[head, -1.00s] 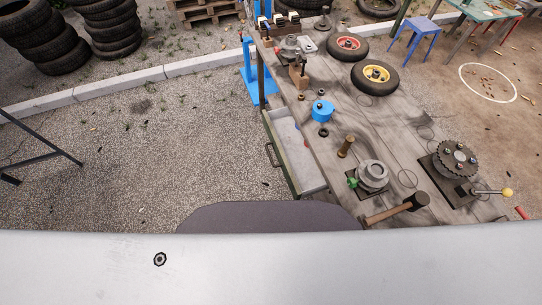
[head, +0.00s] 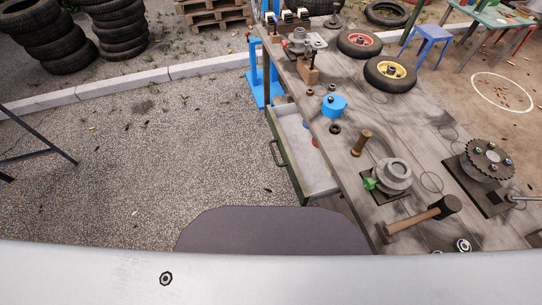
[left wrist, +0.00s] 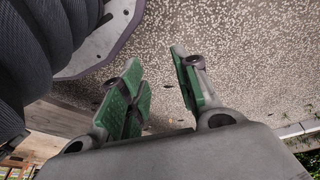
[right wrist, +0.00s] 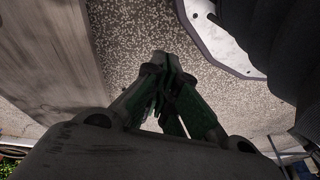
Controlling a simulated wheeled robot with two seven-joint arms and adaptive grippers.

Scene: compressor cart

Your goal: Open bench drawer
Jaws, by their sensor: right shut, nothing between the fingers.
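The bench drawer (head: 305,160) sticks out from the left side of the workbench, pulled open, with a pale interior and a green front. Its dark handle (head: 275,154) is on the front, facing left. A red item and a blue item show inside it near the bench edge. Neither gripper shows in the head view. In the left wrist view my left gripper (left wrist: 157,80) is open with green pads and nothing between them, over gravel. In the right wrist view my right gripper (right wrist: 162,62) is shut and empty, its fingertips together over gravel. Neither gripper is touching the drawer.
The workbench (head: 345,190) carries a hammer (head: 420,220), a blue round part (head: 333,105), a vise-like grey fixture (head: 392,176) and two small wheels (head: 390,73). Open gravel (head: 150,170) lies left of the drawer. Tyre stacks (head: 40,40) stand behind a kerb.

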